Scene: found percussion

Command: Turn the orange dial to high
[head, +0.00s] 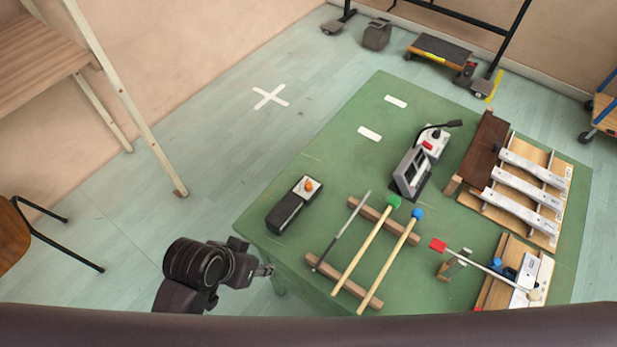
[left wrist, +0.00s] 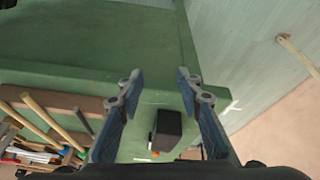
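A small black box (head: 285,212) with a light panel stands near the table's left edge. Its orange dial (head: 309,184) is on the light panel at the far end. In the left wrist view the black box (left wrist: 167,124) shows between the fingers, with a bit of the orange dial (left wrist: 154,154) below it. My left gripper (head: 268,270) is off the table's near left edge, short of the box and touching nothing. In the left wrist view its two fingers (left wrist: 158,78) are spread apart with nothing between the tips. The dial's setting is too small to read. My right gripper is not in view.
Right of the box, mallets with green (head: 393,201) and blue (head: 417,214) heads and a grey rod lie across wooden bars. A grey device (head: 411,172) with a microphone and metal-bar instruments stand beyond. The green table (head: 330,160) is bare behind the box.

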